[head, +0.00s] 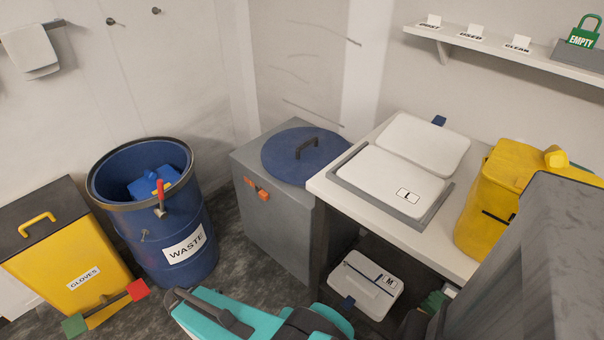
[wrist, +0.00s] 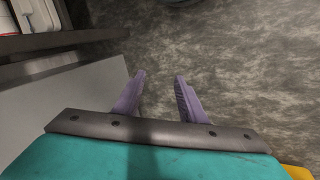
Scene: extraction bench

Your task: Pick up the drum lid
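The blue waste drum (head: 172,232) stands open at the left, with a blue item (head: 150,183) inside. My teal arm is at the bottom of the head view. My gripper (wrist: 160,88) shows in the wrist view with two purple fingers apart and nothing between them, above the floor. The lid is not in the wrist view.
A yellow gloves bin (head: 75,262) with a dark top stands left of the drum. The white bench (head: 405,235) right of the lid bears a case (head: 388,182) marked L and a yellow container (head: 492,200).

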